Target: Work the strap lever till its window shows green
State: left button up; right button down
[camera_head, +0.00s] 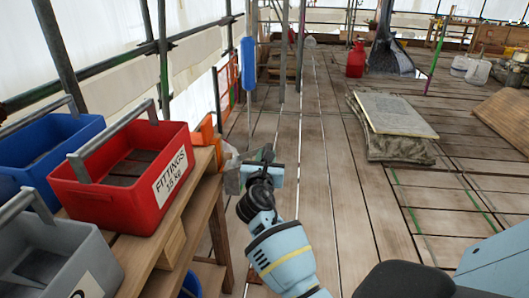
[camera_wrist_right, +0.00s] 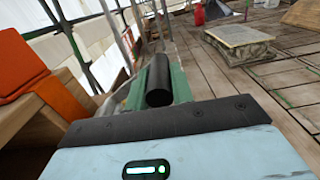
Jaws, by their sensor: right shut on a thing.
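My right gripper (camera_head: 266,160) is low beside the workbench, in the middle of the head view. In the right wrist view a dark round bar (camera_wrist_right: 159,80), seemingly the strap lever's handle, points away from the palm, and the gripper is shut on it. Green surfaces (camera_wrist_right: 180,84) show on both sides of the bar; I cannot tell which part they belong to. A grey-green piece (camera_head: 232,181) sits just left of the gripper in the head view. I cannot make out the lever's window or its colour. My left gripper is out of view.
A wooden bench (camera_head: 172,232) at left carries a red FITTINGS tote (camera_head: 92,189), a blue tote (camera_head: 50,141) and a grey tote (camera_head: 57,262). An orange item (camera_head: 206,133) is at its far end. Scaffold poles stand behind. Plank floor right of the gripper is clear up to a stacked slab (camera_head: 396,114).

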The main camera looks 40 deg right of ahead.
jog(key=c, duration=1.5)
grip_release()
jog(key=shift+f, duration=0.15)
jog(key=o, duration=0.3)
jog(key=v, duration=0.8)
jog(key=shift+p, duration=0.4)
